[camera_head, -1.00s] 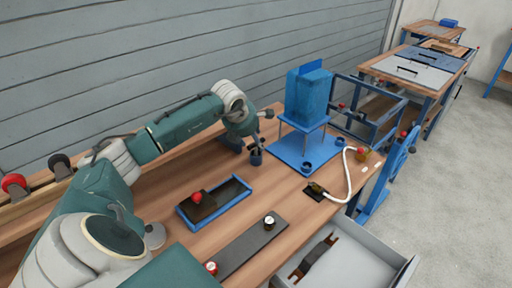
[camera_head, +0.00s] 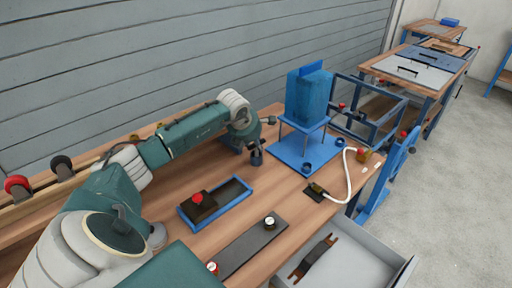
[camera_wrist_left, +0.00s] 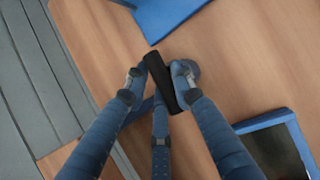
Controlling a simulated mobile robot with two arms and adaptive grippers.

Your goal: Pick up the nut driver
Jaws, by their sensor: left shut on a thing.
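The nut driver shows a black handle (camera_wrist_left: 163,82) in the left wrist view, lying between the fingers of my left gripper (camera_wrist_left: 160,72). The gripper is shut on it, with fingertips on both sides of the handle. The rest of the tool is hard to make out. In the head view my left gripper (camera_head: 256,153) is low over the wooden bench, left of the blue stand, and the nut driver is too small and dark to tell there. My right gripper is not in view.
A blue stand (camera_head: 292,158) with a blue block on it is right of the gripper. A blue-rimmed tray (camera_head: 246,181) holds a dark box with a red button. A white cable (camera_head: 349,181), a dark strip (camera_head: 245,246) and an open drawer (camera_head: 360,262) are nearer.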

